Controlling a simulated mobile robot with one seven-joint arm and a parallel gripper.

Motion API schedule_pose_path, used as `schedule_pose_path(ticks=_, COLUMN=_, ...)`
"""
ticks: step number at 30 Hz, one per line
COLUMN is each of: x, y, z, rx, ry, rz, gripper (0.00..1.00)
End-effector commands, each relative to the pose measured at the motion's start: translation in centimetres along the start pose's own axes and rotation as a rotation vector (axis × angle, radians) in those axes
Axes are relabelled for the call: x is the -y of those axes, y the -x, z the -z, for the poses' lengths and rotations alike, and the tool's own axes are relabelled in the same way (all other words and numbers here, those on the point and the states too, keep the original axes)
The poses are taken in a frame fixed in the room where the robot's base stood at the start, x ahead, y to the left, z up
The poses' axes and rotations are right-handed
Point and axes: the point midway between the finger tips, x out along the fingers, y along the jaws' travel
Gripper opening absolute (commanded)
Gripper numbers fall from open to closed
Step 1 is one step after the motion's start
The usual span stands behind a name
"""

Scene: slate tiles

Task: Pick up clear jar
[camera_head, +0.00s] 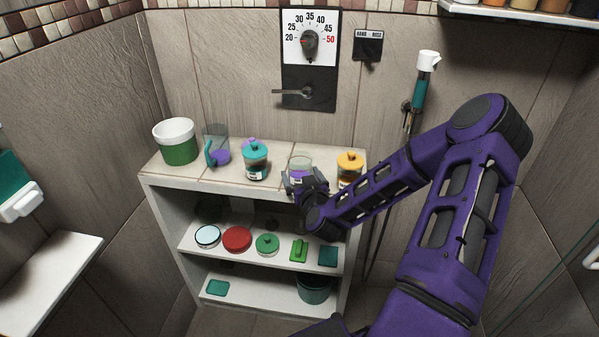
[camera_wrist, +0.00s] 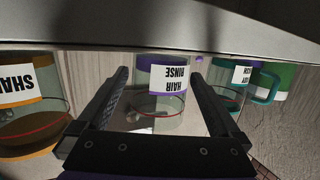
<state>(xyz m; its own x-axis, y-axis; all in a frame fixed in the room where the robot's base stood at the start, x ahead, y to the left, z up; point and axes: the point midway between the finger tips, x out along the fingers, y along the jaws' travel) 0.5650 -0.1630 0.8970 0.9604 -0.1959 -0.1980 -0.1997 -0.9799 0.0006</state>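In the wrist view, which is upside down, the jar (camera_wrist: 160,108) has a white label reading "HAIR RINSE". My gripper (camera_head: 310,180) is at the jar's front right in the head view and hides part of it. In the wrist view my gripper (camera_wrist: 159,78) is open, with one finger on each side of the jar. I cannot tell whether the fingers touch it.
A yellow-lidded jar (camera_head: 349,167) stands close on the right. A teal-lidded jar (camera_head: 255,163), a clear pitcher (camera_head: 216,145) and a green-and-white bucket (camera_head: 177,146) stand to the left. Lids and small items lie on the shelf below. The tiled wall is behind.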

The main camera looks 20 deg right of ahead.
Motion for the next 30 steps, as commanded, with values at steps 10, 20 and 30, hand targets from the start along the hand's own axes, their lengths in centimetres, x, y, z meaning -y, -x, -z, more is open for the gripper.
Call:
schedule_pose_path(ticks=10, x=0.0, y=0.0, z=0.0, rx=0.0, ry=0.0, rz=0.0, gripper=0.42)
schedule_pose_path(ticks=20, x=0.0, y=0.0, z=0.1, rx=-0.001, ry=0.0, rz=0.0, gripper=0.13)
schedule_pose_path(ticks=30, x=0.0, y=0.3, z=1.9, rx=-0.004, ry=0.003, rz=0.0, gripper=0.13)
